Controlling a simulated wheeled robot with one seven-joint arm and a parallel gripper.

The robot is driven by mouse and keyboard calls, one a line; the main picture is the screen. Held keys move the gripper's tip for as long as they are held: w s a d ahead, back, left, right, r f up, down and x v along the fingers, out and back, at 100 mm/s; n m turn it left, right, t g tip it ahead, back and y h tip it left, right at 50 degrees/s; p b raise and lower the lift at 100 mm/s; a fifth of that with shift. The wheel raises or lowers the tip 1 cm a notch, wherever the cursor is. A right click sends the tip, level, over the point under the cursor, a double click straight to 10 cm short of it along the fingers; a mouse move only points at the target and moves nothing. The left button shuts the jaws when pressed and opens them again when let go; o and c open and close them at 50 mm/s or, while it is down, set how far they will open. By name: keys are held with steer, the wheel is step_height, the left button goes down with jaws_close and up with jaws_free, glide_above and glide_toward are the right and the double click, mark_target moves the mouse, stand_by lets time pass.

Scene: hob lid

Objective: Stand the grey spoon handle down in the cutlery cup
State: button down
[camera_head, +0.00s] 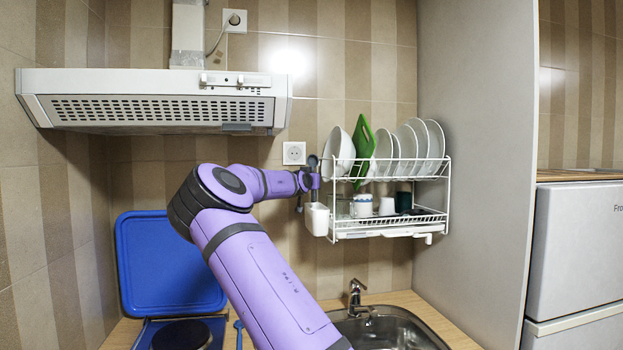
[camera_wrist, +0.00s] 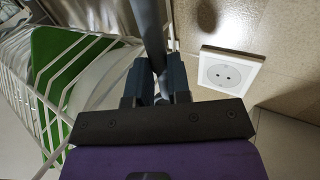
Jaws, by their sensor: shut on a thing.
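My gripper (camera_head: 311,182) is shut on the grey spoon, beside the left end of the dish rack. The spoon (camera_head: 313,162) is about upright in the head view, its dark wider end above my gripper. Its lower part runs down toward the white cutlery cup (camera_head: 317,220), which hangs on the rack's left end. I cannot tell whether the handle's tip is inside the cup's rim. In the wrist view, a grey shaft (camera_wrist: 150,35) runs out between the two fingers of my gripper (camera_wrist: 158,85); the cup cannot be made out there.
The white dish rack (camera_head: 392,232) holds plates, a bowl, a green board (camera_head: 363,150) and cups. The range hood (camera_head: 155,100) juts out at upper left. The blue hob lid (camera_head: 168,262) stands raised; the sink (camera_head: 390,328) is below.

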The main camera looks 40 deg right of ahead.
mark_target(313, 197)
steer(key=shift+f, duration=3.2)
steer(key=c, duration=1)
jaws_free()
steer(key=shift+a, duration=0.1)
steer(key=v, duration=1)
steer(key=shift+s+a, duration=0.15)
steer(key=shift+a, duration=0.1)
steer(key=shift+a, duration=0.1)
